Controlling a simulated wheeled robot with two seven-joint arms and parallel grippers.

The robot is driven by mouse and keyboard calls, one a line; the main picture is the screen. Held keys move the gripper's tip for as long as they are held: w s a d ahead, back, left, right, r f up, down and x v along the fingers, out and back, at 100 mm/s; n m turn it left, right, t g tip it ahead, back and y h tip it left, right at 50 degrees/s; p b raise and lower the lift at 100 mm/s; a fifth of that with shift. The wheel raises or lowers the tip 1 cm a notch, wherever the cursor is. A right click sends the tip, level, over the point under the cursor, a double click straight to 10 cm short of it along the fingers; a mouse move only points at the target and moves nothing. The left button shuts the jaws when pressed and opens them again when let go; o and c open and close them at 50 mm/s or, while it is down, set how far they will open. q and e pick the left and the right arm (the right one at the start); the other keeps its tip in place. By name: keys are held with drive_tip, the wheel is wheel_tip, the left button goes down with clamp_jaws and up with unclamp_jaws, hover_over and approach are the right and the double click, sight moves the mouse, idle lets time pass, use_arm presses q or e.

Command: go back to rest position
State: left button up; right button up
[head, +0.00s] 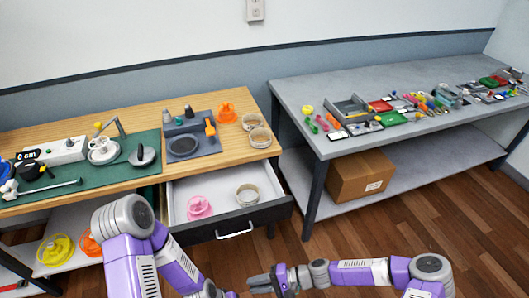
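My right arm comes in from the lower right, and its gripper (260,283) hangs over the floor near the bottom edge, pointing left. I see nothing held in it. Its fingers are small and dark, and I cannot tell whether they are apart. My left arm (140,258) bends down in front of the wooden bench toward the bottom edge. Its gripper lies outside the picture. Both arms are in front of the furniture; the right gripper is apart from the drawer and benches.
The wooden bench (62,117) has an open drawer (225,213) jutting out, holding a pink spool (199,207) and a ring (247,194). A grey table (300,93) with several small items stands right, a cardboard box (360,177) on its shelf. The wooden floor (420,222) at right is clear.

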drive_tip(key=s+d+f+n+g+h, duration=0.1)
drive_tip(key=s+d+f+n+h, duration=0.1)
drive_tip(key=s+d+f+h, duration=0.35)
use_arm(q)
drive_tip(key=shift+w+f, duration=0.15)
drive_tip(key=shift+w, duration=0.6)
use_arm(e)
drive_tip(key=d+f+n+t+h, duration=0.1)
drive_tip(key=d+t+h, duration=0.1)
drive_tip(key=d+h, duration=0.2)
drive_tip(key=shift+w+d+h, duration=0.35)
drive_tip(key=shift+w+d, duration=0.05)
drive_tip(key=shift+d, duration=0.8)
